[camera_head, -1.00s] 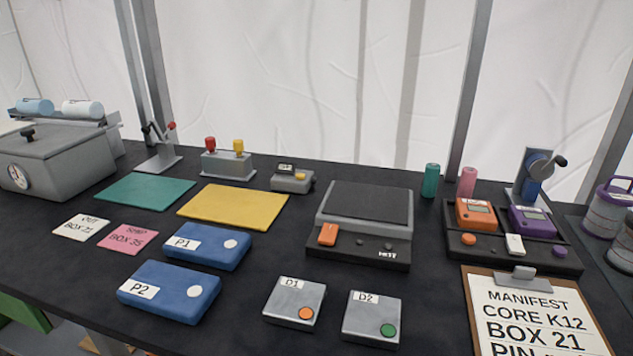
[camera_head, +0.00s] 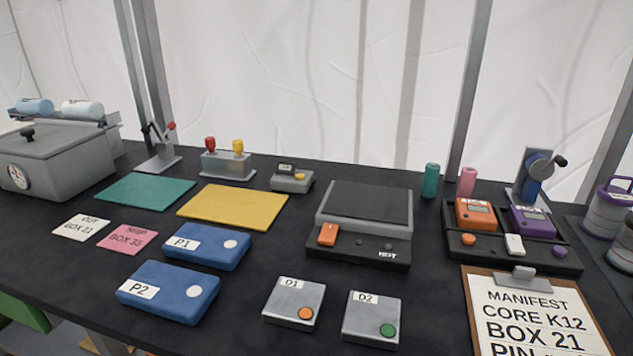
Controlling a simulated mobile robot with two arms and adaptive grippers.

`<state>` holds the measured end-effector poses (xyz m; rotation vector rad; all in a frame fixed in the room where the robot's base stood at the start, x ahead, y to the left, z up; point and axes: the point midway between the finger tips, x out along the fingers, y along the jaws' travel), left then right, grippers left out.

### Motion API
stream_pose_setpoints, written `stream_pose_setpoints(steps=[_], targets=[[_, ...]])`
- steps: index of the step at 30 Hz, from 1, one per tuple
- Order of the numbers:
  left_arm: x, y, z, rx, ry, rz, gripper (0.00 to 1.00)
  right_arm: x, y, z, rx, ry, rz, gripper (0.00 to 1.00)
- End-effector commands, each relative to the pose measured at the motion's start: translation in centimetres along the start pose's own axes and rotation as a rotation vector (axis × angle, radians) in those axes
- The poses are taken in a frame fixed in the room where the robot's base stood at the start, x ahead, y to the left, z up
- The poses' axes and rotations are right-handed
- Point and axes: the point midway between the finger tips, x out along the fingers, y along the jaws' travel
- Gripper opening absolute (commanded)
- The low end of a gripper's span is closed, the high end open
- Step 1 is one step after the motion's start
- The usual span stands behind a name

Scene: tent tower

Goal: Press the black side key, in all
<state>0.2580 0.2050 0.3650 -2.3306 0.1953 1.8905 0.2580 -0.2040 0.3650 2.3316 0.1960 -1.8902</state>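No part is plainly a black side key. A grey device with a dark top plate (camera_head: 365,203) stands mid-table. Its black front panel (camera_head: 345,252) carries an orange rocker (camera_head: 327,235), two small dark knobs or keys (camera_head: 361,242) and white lettering that seems to read HOT. On the right, a black dock (camera_head: 485,257) holds an orange unit (camera_head: 475,215) and a purple unit (camera_head: 531,221). Orange, white and purple keys sit on its front. Neither of my grippers is in view.
Blue boxes P1 (camera_head: 206,254) and P2 (camera_head: 168,307), grey boxes D1 (camera_head: 285,292) and D2 (camera_head: 365,308), and a manifest clipboard (camera_head: 472,318) lie in front. Green (camera_head: 145,191) and yellow (camera_head: 232,206) mats lie behind. A gauged grey vessel (camera_head: 60,170) stands left.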

Motion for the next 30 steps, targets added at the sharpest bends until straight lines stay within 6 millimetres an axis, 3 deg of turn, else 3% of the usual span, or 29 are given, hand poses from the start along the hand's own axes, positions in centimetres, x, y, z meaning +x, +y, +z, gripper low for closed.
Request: stream_pose_setpoints(steps=[12, 19, 30], targets=[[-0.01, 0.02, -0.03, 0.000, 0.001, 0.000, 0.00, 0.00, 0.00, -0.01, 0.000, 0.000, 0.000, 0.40], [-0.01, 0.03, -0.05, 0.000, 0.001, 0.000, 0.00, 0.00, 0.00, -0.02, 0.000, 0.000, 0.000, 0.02], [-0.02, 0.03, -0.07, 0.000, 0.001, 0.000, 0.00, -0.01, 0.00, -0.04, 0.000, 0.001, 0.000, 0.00]])
